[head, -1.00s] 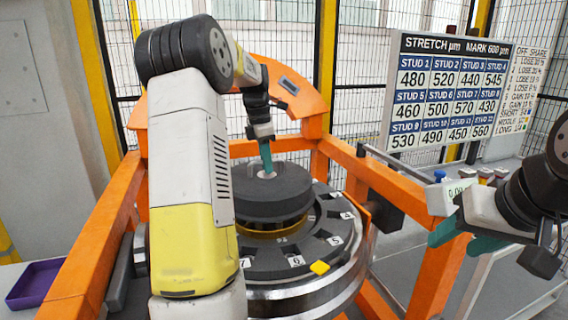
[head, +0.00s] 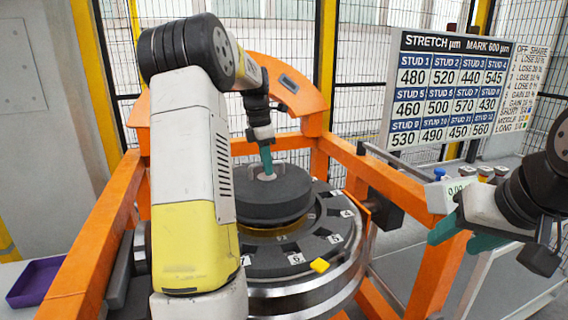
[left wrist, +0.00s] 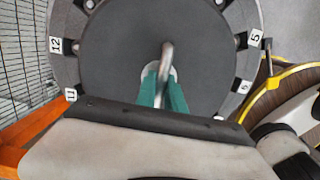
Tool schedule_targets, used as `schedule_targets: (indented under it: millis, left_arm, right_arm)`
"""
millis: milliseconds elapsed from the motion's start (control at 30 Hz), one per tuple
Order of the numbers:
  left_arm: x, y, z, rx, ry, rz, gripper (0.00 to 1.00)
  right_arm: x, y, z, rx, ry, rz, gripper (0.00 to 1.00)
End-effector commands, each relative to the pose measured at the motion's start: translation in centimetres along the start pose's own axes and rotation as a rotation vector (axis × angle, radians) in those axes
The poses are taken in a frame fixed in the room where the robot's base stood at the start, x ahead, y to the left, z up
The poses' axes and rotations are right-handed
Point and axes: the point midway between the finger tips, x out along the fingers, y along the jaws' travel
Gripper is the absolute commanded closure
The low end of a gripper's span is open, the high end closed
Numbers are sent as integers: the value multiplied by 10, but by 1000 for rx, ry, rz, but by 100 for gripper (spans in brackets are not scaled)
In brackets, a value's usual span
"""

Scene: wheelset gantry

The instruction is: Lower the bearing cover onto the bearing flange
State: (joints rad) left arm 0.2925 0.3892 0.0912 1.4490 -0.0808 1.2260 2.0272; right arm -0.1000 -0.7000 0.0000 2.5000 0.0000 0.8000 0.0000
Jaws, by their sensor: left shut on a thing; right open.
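The bearing cover (head: 272,198) is a thick dark grey disc, held level above the bearing flange (head: 288,252), a dark ring with numbered white tags. A brass-coloured rim (head: 275,230) shows in the gap between them. My left gripper (head: 267,172) is shut on the handle at the middle of the cover. In the left wrist view its teal fingers (left wrist: 163,88) close on the metal handle (left wrist: 167,52), and the cover (left wrist: 120,55) hides the flange's centre. My right gripper (head: 458,235) is open and empty at the right, away from the flange.
An orange gantry frame (head: 420,270) surrounds the flange. A board of stud stretch values (head: 450,95) stands at the back right. A purple tray (head: 35,282) lies at the lower left.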

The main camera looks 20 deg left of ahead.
Motion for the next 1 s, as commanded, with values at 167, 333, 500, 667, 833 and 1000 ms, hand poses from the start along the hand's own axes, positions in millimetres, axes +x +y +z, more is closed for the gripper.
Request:
schedule_targets:
  millis: [167,333,500,667,833,1000]
  left_arm:
    - [4,0,0,0,0,0,100]
    - [8,0,-1,0,0,0,100]
    - [12,0,-2,0,0,1,100]
    - [16,0,-2,0,0,0,100]
    - [20,0,-2,1,0,0,100]
    - [25,0,-3,1,0,0,100]
  right_arm:
    - [0,0,0,0,0,0,49]
    - [0,0,0,0,0,0,49]
    - [0,0,0,0,0,0,49]
    - [0,0,0,0,0,0,49]
    - [0,0,0,0,0,0,49]
    - [0,0,0,0,0,0,49]
